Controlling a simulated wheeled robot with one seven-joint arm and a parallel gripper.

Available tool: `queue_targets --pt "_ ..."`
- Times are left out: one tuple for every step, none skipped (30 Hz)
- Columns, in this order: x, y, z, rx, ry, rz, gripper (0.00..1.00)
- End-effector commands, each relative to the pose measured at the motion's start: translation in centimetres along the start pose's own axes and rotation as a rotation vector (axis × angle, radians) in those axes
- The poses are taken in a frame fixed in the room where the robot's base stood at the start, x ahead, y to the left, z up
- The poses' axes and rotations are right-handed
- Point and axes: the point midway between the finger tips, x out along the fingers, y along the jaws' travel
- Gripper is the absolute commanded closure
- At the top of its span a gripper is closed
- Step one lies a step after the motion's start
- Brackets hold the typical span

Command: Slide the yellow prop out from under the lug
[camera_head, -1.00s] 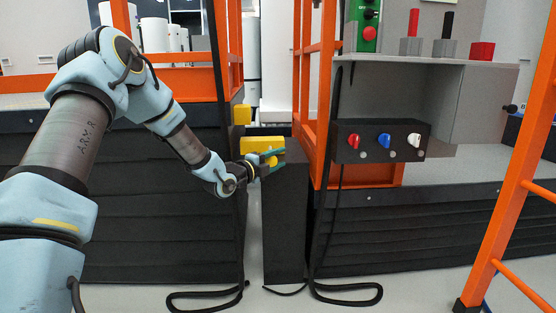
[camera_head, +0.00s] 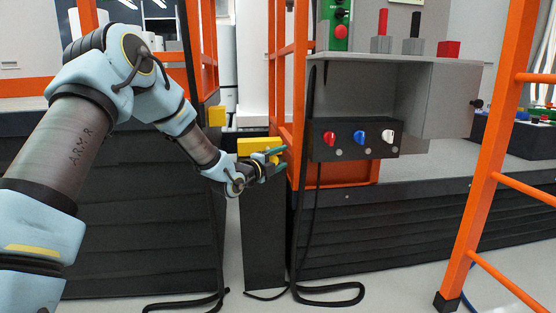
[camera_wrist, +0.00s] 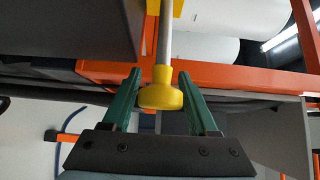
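The yellow prop (camera_head: 258,146) is a block at the top of a dark narrow column in the head view. A grey rod and round yellow knob (camera_wrist: 160,96) stick out from it in the wrist view, with a bit of yellow above. The prop's far side is hidden.
An orange post (camera_head: 280,85) stands close right of the prop. A control box (camera_head: 355,138) with red, blue and white knobs is further right. A dark column (camera_head: 263,235) is below my gripper, and black cables (camera_head: 330,298) lie on the floor.

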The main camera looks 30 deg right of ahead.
Motion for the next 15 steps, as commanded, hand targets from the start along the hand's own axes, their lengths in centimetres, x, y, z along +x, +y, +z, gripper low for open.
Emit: queue_targets --pt "-0.1 0.0 0.1 0.001 -0.002 0.000 0.34" --pt "-0.1 0.0 0.1 0.001 -0.002 0.000 0.31" --pt "-0.1 0.0 0.2 0.001 -0.002 0.000 0.26" --pt "-0.1 0.0 0.2 0.001 -0.002 0.000 0.25" --pt "-0.1 0.0 0.2 0.001 -0.003 0.000 0.25" --pt "-0.1 0.0 0.2 0.001 -0.003 0.001 0.25" --pt "-0.1 0.0 0.2 0.001 -0.003 0.001 0.25" --pt "-0.1 0.0 0.2 0.001 -0.003 0.001 0.25" --pt "-0.1 0.0 0.2 0.001 -0.003 0.001 0.25" --pt "-0.1 0.0 0.2 0.001 -0.003 0.001 0.25" --pt "-0.2 0.0 0.2 0.001 -0.003 0.001 0.25" --pt "-0.3 0.0 0.2 0.001 -0.003 0.001 0.25" --pt "-0.5 0.0 0.2 0.001 -0.003 0.002 0.25" --pt "-0.7 -0.1 0.2 0.001 -0.003 0.002 0.25" --pt "-1.1 -0.1 0.2 0.001 -0.003 0.001 0.25"
